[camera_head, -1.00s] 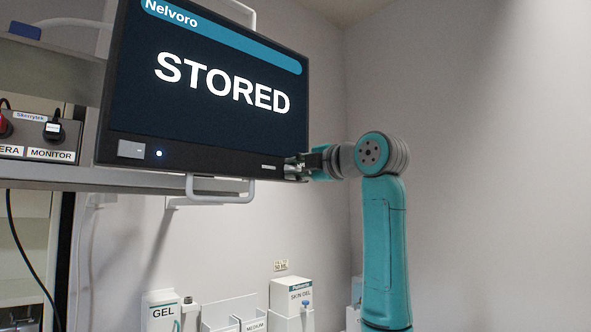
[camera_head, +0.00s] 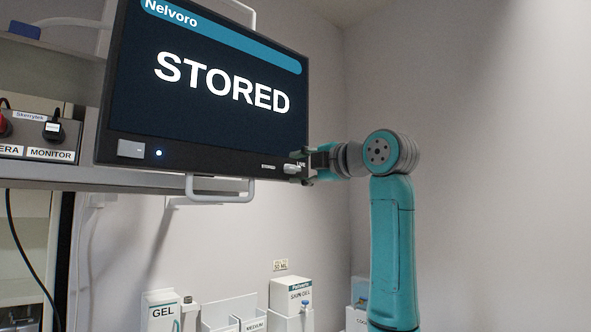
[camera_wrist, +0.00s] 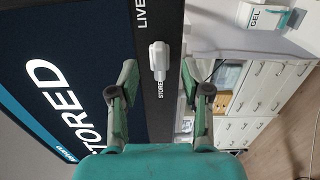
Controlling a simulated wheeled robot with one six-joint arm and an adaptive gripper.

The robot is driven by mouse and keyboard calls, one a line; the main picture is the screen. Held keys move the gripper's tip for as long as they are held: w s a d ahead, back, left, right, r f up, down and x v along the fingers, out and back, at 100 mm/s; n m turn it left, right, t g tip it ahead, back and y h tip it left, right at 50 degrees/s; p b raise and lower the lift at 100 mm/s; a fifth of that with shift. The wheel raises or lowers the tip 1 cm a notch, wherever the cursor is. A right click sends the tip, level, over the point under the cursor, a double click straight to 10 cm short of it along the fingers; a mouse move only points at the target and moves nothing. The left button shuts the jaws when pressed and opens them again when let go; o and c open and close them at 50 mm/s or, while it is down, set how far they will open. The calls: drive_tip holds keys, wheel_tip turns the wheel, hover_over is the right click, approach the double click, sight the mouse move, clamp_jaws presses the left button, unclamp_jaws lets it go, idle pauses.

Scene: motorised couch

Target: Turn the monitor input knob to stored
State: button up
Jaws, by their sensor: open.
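The monitor (camera_head: 205,85) shows "STORED" in large white letters on a dark screen. Its input knob (camera_head: 291,169) is a small light-grey handle at the lower right of the bezel, with "LIVE" and "STORED" labels beside it. In the wrist view the knob (camera_wrist: 159,60) has its pointer end toward the "STORED" label. My gripper (camera_head: 308,167) is open at the monitor's lower right corner. In the wrist view my gripper (camera_wrist: 158,84) has its fingers spread on either side of the knob, apart from it, with nothing between the fingertips.
A shelf (camera_head: 60,178) with a camera and monitor plug box (camera_head: 45,133) is at the left. Below stand a gel box (camera_head: 160,312) and a skin gel box (camera_head: 291,295). The wrist view shows white drawers (camera_wrist: 262,88). The wall side at right is free.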

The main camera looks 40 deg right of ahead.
drive_tip(key=s, duration=1)
drive_tip(key=shift+s, duration=0.15)
drive_tip(key=shift+d+f, duration=0.1)
drive_tip(key=shift+f, duration=0.1)
